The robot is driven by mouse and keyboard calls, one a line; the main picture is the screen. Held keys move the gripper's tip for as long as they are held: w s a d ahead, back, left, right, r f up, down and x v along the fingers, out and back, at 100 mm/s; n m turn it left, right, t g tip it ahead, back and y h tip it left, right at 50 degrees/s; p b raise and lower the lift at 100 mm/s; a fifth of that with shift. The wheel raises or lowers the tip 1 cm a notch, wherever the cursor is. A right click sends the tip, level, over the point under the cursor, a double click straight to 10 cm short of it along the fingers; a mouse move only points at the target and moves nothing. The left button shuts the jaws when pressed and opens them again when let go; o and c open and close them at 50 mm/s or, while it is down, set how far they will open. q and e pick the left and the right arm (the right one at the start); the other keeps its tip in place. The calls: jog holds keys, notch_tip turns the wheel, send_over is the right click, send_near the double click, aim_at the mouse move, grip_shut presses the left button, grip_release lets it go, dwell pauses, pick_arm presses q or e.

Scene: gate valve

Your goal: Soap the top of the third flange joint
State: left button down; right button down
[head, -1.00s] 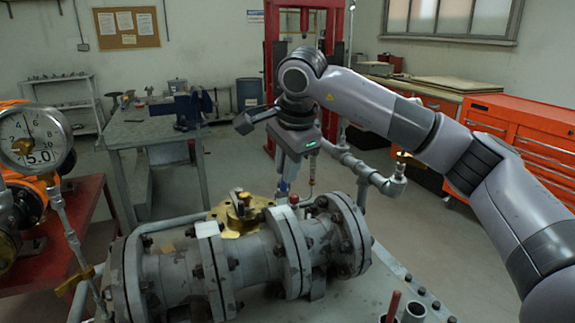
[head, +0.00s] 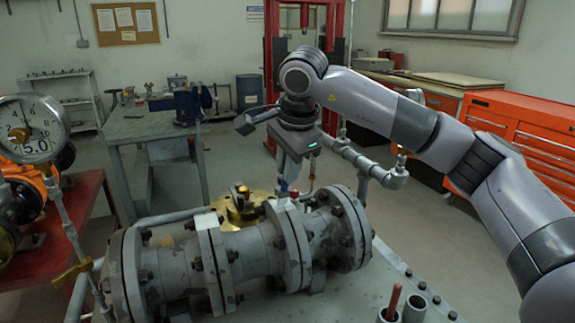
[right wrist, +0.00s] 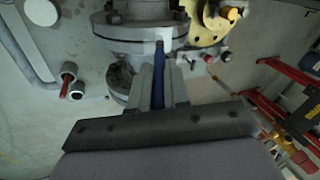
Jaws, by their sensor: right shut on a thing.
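A grey pipe line with bolted flanges lies across the head view. The third flange joint from the left (head: 292,250) stands just below my right gripper (head: 287,176). A pale patch shows on its top. In the right wrist view my right gripper (right wrist: 161,82) is shut on a slim blue tool (right wrist: 159,72) with a darker tip. The tip overlaps the rim of a flange (right wrist: 140,32); I cannot tell whether it touches. In the head view the blue tool (head: 284,187) is mostly hidden by the gripper. My left gripper is out of view.
A brass valve part (head: 241,208) lies behind the pipe. A pressure gauge (head: 32,128) stands at the left. Pipe cups (head: 414,307), one holding a red stick (head: 394,302), stand at the front right. A thin pipe with an elbow (head: 395,178) rises behind the right end.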

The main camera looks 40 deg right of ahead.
jog(key=shift+s+a+r+p, duration=0.1)
jog(key=shift+s+p, duration=0.2)
jog(key=shift+s, duration=0.2)
jog(key=shift+w+d+p, duration=0.2)
jog(key=shift+w+p, duration=0.1)
jog(key=shift+w, duration=0.45)
notch_tip(320, 180, up, 4)
jog(key=p, duration=0.3)
jog(key=shift+f, duration=0.2)
jog(key=shift+r, duration=1.05)
